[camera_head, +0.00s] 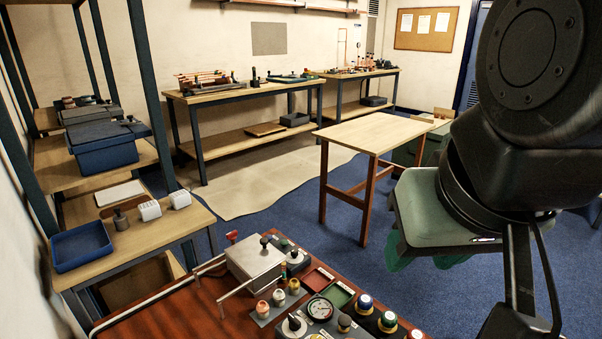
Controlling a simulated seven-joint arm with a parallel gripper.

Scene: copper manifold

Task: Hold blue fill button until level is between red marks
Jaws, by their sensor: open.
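A blue-topped round button (365,301) with a pale collar stands on the red-brown bench at the bottom centre. A round dial gauge (320,308) with a white scale sits to its left. I cannot make out a fill level or red marks at this size. My gripper (525,290) is at the lower right, in front of the camera. It looks empty and is apart from the blue button, well to its right in the picture. Its lower end is cut off by the frame edge.
A metal box (255,262) stands behind left. Small red (318,279) and green (339,293) trays lie behind the gauge. A wooden table (375,132) and a green-seated stool (425,208) stand beyond.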

